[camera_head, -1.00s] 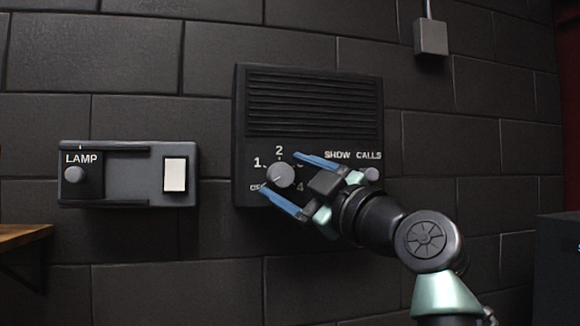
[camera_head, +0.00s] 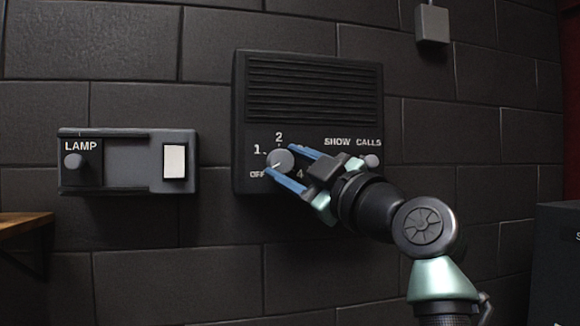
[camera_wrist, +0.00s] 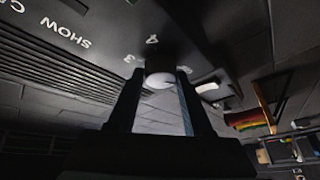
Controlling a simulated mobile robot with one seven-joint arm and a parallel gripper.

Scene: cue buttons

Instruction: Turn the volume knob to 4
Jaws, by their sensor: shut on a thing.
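The volume knob (camera_head: 280,160) is a round grey knob on the black intercom panel (camera_head: 250,125). Its light pointer line is directed to the lower left, toward the OFF mark.
A lamp box (camera_head: 130,180) with a small knob and a white switch is on the wall to the left. A SHOW CALLS button (camera_head: 371,161) is right of my gripper. A small grey box (camera_head: 431,24) is at the upper right. A wooden shelf (camera_head: 22,222) juts in at left.

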